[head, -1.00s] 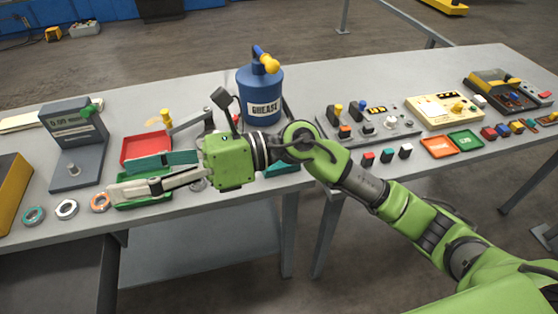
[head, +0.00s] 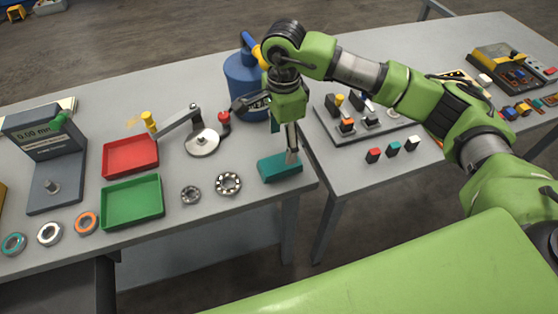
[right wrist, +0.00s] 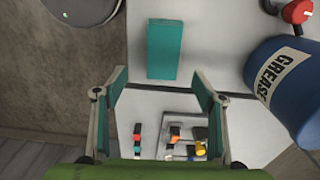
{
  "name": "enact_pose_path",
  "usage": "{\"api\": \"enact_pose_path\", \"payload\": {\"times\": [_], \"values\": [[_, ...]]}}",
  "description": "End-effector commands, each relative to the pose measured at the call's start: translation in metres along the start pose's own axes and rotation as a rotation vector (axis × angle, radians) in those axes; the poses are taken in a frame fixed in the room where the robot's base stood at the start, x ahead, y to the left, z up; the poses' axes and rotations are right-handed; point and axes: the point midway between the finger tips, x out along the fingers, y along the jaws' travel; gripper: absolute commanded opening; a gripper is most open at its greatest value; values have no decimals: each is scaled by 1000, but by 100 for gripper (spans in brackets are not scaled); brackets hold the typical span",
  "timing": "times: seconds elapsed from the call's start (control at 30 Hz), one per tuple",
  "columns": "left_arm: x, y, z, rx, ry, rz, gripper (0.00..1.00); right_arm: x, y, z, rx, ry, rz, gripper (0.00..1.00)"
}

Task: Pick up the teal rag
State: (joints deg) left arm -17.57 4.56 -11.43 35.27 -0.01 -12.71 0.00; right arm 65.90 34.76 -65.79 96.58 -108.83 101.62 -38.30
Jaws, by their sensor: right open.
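The teal rag (head: 279,169) is a flat, folded block lying near the front right corner of the left table. It shows whole in the right wrist view (right wrist: 164,50), ahead of the fingers. My right gripper (head: 287,152) points down over the rag in the head view; one finger overlaps its back edge, and I cannot tell whether it touches. In the right wrist view the gripper (right wrist: 161,76) is open and empty, its teal-padded fingers spread wider than the rag. My left gripper is not in view.
A blue grease can (head: 240,75) stands behind my right gripper, partly hidden. Two bearings (head: 229,184), a green tray (head: 132,202), a red tray (head: 130,156) and a crank fixture (head: 202,143) lie to the left. A switch panel (head: 345,127) is to the right, across a gap.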

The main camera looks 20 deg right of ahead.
Motion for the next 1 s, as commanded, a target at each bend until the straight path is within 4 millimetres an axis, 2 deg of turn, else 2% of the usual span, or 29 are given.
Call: {"api": "enact_pose_path", "payload": {"times": [0.07, 0.17, 0.27, 0.33, 0.4, 0.5, 0.7, 0.97, 1.0], "values": [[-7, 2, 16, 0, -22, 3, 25, 13, 1, 0, 2, 0, 4, 64], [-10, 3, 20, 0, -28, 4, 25, 25, 0, 0, 2, -1, 2, 64], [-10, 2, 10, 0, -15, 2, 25, 32, 0, 0, 1, -2, 2, 64], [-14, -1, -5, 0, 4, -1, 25, 35, 0, 1, 1, -2, 2, 64], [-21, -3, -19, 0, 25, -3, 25, 42, 1, 0, 1, -1, 5, 64], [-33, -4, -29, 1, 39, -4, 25, 56, 1, 1, 2, -2, 6, 64], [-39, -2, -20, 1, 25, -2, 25, 81, -1, 1, 2, -2, 2, 64], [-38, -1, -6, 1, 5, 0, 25, 85, -1, 1, 1, -2, 0, 64], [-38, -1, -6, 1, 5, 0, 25, 85, -1, 1, 1, -2, 0, 54]]}}
